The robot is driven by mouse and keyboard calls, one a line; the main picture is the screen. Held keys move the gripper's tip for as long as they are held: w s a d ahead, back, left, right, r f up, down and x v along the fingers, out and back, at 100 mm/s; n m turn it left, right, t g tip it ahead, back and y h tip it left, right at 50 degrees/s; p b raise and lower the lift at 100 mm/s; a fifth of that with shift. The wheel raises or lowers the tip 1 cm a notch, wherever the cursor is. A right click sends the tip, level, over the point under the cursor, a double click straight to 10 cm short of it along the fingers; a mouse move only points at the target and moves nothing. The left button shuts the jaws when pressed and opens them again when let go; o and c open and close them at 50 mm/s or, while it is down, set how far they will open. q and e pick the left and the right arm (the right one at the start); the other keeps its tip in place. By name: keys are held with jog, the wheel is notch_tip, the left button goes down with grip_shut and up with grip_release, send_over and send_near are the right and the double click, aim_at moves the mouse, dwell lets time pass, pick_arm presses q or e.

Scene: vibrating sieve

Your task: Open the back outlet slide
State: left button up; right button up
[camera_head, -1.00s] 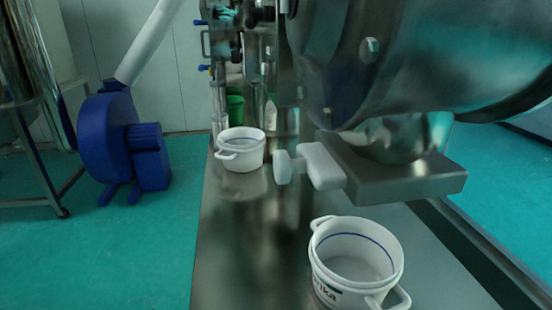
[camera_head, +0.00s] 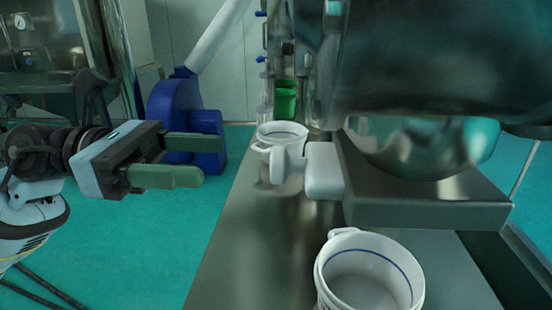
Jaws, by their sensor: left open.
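A white T-shaped slide handle (camera_head: 322,171) sticks out to the left from a flat grey metal outlet housing (camera_head: 428,205) under the big metal sieve drum (camera_head: 430,60). I cannot tell whether this is the back outlet slide; no second slide handle is clearly visible. My left gripper (camera_head: 213,160) is open and empty, with its two green fingers pointing right toward the handle. A clear gap lies between the fingertips and the handle's left end. My right gripper is not in view.
A white pot (camera_head: 370,275) stands on the metal bench (camera_head: 235,250) below the housing. Another white pot (camera_head: 281,133) stands farther back, partly hidden by the handle.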

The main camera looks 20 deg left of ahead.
pick_arm(q)
jog(key=shift+a, duration=0.15)
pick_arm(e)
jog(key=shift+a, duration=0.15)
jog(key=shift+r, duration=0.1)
pick_arm(q)
jog(key=p+x, duration=0.3)
jog(key=x, duration=0.5)
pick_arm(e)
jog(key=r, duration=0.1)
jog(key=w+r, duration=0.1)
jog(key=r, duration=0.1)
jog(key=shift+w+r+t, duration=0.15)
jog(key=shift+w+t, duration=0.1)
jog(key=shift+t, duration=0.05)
pick_arm(q)
jog(key=shift+a, duration=0.1)
jog(key=shift+c, duration=0.5)
grip_shut()
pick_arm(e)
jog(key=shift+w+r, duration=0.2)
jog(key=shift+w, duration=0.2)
